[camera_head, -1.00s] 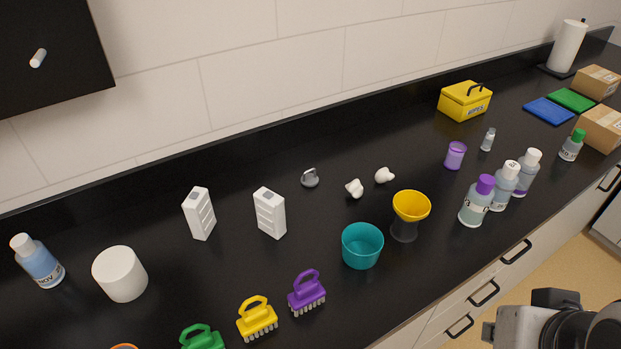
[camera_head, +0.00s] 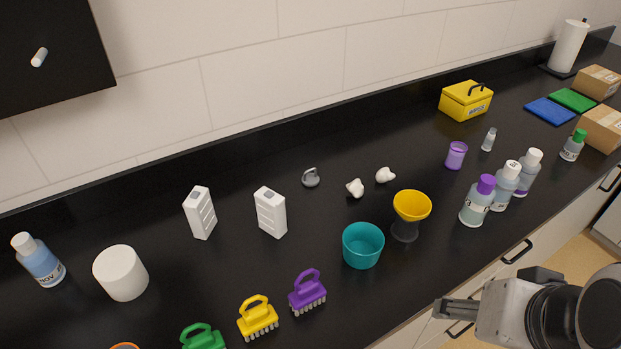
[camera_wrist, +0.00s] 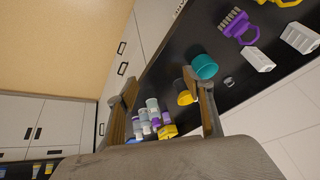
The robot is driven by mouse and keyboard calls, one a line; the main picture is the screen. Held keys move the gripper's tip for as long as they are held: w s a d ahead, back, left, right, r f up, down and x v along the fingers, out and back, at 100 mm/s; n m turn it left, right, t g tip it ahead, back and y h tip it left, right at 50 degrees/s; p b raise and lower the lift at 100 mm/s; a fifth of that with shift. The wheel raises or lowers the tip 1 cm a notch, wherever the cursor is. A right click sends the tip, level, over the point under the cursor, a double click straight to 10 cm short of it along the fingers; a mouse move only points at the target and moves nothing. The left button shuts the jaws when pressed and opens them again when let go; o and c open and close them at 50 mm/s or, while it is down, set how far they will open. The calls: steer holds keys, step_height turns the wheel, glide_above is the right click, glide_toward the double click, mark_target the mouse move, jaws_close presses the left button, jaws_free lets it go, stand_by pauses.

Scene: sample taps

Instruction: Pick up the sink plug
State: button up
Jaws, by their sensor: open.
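The sink plug (camera_head: 311,178) is a small grey disc with a ring handle, standing on the black counter near the back wall. It also shows small in the wrist view (camera_wrist: 229,81), right of my gripper's fingers. My gripper (camera_head: 445,311) is in front of the counter's front edge at the lower right, well apart from the plug. In the wrist view my gripper (camera_wrist: 161,84) has its two fingers spread with nothing between them.
Two white boxes (camera_head: 271,212) stand left of the plug, and two small white pieces (camera_head: 355,188) lie right of it. The counter around the plug is clear.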

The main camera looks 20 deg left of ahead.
steer(key=w+a+r+m+y, duration=0.2)
steer(key=w+a+m+y, duration=0.85)
steer(key=w+a, duration=1.1)
steer(key=w+a+f+m+t+h, duration=0.1)
steer(key=w+a+f+m+t, duration=0.1)
steer(key=w+f+m, duration=0.4)
steer(key=w+a+f+m+t+h, duration=0.1)
steer(key=w+a+f+m, duration=0.4)
steer(key=w+m, duration=0.4)
steer(key=shift+w+a+f+t, duration=0.2)
steer(key=shift+w+f+t, duration=0.25)
steer(key=shift+w, duration=0.45)
glide_toward(309, 180)
steer(key=shift+w+a+r, duration=0.15)
steer(key=shift+w+a, duration=0.35)
steer(key=shift+w, duration=0.2)
steer(key=shift+w+a+r, duration=0.15)
steer(key=shift+w+a, duration=0.4)
steer(key=shift+w, duration=0.15)
steer(key=shift+f, duration=0.1)
